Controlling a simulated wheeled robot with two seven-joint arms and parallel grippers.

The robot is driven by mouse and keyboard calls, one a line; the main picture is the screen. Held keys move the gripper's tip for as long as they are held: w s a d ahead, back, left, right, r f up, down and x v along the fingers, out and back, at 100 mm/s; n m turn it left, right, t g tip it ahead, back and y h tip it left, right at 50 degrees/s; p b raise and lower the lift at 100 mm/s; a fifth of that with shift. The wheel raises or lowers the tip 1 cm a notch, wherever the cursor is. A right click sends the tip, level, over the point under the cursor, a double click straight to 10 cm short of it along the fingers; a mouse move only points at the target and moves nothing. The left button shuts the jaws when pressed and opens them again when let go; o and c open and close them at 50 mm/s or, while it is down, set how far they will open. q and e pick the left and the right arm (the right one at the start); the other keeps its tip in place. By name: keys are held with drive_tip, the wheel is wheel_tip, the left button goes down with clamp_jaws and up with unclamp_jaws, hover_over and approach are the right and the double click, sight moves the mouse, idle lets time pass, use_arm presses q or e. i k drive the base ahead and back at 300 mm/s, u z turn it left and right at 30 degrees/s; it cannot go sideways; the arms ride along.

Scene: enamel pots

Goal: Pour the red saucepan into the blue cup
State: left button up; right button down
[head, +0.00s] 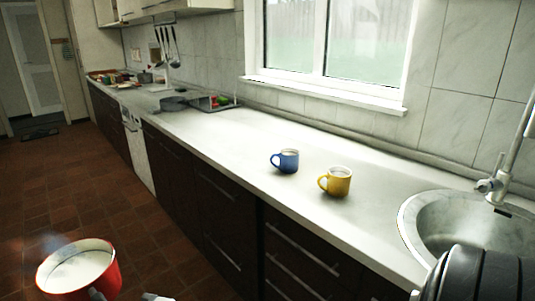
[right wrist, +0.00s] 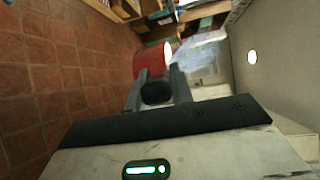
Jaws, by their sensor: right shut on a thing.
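The red saucepan (head: 112,283) is at the lower left of the head view, in the air over the floor, roughly upright. Its inside looks whitish; I cannot tell how full it is. My right gripper (right wrist: 160,76) is shut on its dark handle (right wrist: 156,93); the red side of the pan (right wrist: 150,62) shows beyond the fingers. The blue cup (head: 288,162) stands upright on the counter in the middle of the head view, handle to the left, with a pale inside. It is well to the right of and beyond the pan. My left gripper is not in view.
A yellow mug (head: 340,183) stands right of the blue cup, close to it. The sink (head: 420,222) and tap (head: 499,187) are at the right. A grey pan (head: 173,104) and a dark tray (head: 207,106) lie farther back. The counter (head: 225,140) left of the cup is clear.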

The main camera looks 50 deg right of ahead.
sight(289, 157)
drive_tip(key=i, duration=3.05)
drive_tip(key=z, duration=3.2)
drive_tip(key=i, duration=0.5)
drive_tip(key=z, duration=0.05)
